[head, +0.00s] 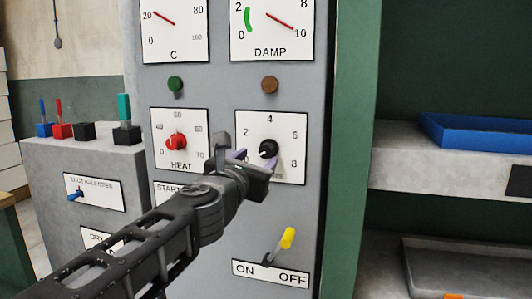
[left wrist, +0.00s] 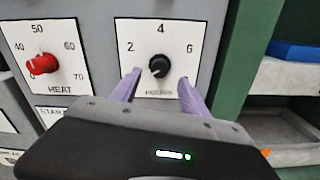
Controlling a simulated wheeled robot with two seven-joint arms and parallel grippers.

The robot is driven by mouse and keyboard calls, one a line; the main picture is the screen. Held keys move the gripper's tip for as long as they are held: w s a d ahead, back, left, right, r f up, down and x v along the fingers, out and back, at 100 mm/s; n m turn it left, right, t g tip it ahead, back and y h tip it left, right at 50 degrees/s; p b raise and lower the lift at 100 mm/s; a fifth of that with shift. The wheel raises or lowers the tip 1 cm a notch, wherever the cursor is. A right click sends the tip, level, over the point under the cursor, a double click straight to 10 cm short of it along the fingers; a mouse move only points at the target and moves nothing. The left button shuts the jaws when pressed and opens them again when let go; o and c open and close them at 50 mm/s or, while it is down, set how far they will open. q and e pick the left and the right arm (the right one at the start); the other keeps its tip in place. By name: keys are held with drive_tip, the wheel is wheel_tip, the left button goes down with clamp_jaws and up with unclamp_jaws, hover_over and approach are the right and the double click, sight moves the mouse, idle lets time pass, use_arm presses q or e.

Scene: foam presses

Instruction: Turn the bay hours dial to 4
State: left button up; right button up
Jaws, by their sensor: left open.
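The bay hours dial is a black knob (head: 268,149) on a white plate marked 2, 4, 6 and 8. It also shows in the left wrist view (left wrist: 159,66). Its white pointer mark seems to face the lower left, below the 2, away from the 4 at the top. My left gripper (head: 243,157) is open, its purple fingers pointing at the plate. In the left wrist view the fingers (left wrist: 160,78) appear either side of the knob's lower part, with nothing held between them. Whether they touch the knob cannot be told. My right gripper is not in view.
A red heat knob (head: 176,142) sits left of the hours plate. A yellow-tipped ON/OFF lever (head: 287,238) is below. Gauges and two round buttons are above. Shelves with a blue tray (head: 475,133) stand to the right, beyond a green post (head: 352,150).

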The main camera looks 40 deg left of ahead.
sight(266, 152)
use_arm(q)
drive_tip(key=b+x, duration=0.1)
drive_tip(key=x, duration=0.6)
drive_tip(key=shift+w+a, duration=0.1)
clamp_jaws()
idle(0.5)
